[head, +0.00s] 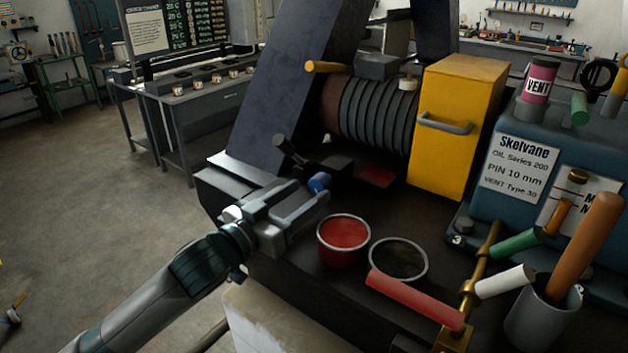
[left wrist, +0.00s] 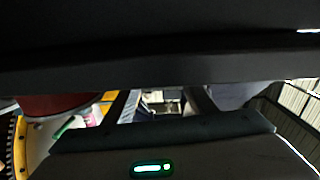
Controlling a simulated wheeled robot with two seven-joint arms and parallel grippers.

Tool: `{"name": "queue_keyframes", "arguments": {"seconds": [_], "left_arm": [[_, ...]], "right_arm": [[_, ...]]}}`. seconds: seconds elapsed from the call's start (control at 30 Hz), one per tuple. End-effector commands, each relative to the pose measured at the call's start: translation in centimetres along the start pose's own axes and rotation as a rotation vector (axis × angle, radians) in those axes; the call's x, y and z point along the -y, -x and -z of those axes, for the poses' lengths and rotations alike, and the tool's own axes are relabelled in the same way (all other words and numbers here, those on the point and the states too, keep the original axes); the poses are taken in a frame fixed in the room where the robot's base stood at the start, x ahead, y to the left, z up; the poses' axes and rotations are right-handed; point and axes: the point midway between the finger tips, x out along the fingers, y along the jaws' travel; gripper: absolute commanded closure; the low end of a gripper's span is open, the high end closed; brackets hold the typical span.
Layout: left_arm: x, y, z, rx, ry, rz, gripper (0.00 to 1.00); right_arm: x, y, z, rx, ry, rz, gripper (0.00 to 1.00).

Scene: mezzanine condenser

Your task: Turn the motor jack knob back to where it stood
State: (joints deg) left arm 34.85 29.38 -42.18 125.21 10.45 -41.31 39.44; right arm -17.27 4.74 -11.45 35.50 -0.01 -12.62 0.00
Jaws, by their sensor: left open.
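A small blue knob (head: 319,183), which looks like the motor jack knob, sits at the near left of the dark machine bed, below the motor. My left gripper (head: 312,192) reaches in from the left with its two fingers apart. The fingertips are at the blue knob, which appears between or just beyond them; I cannot tell whether they touch it. Part of the knob is hidden by the fingers, and its turn angle is not readable. In the left wrist view a dark surface fills the top and I cannot make out the knob. My right gripper is not in view.
A black-handled lever (head: 283,146) stands just behind the knob. A red-filled round tin (head: 343,241) and a dark open tin (head: 399,260) are close to the right. A red-handled brass valve (head: 415,299) lies nearer. A yellow box (head: 455,130) stands behind.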

Motion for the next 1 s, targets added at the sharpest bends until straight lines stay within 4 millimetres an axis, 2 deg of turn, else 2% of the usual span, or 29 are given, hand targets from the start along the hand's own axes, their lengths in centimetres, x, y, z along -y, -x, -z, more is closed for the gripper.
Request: {"name": "queue_keyframes", "arguments": {"seconds": [0.1, 0.3, 0.67, 0.7, 0.8, 0.87, 1.0], "left_arm": [[0.0, -1.8, 0.2, 0.001, 0.001, 0.000, 0.49], [0.0, -3.4, 0.1, 0.000, 0.001, -0.001, 0.49], [0.0, -3.7, -0.1, 0.000, 0.000, -0.001, 0.49], [0.0, -3.7, -0.1, 0.000, 0.000, -0.001, 0.54], [0.0, -3.7, -0.1, 0.000, 0.000, -0.001, 0.78], [0.0, -3.7, -0.1, 0.000, 0.000, -0.001, 0.90], [0.0, -3.7, 0.0, 0.000, -0.001, -0.001, 0.90]], "right_arm": [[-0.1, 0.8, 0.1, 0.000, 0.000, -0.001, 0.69], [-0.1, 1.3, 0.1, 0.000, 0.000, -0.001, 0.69], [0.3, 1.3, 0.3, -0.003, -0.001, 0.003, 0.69], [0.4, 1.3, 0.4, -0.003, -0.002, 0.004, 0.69], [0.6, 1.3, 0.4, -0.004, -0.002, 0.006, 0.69], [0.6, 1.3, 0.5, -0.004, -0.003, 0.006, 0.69], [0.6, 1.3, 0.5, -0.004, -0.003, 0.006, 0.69]]}}
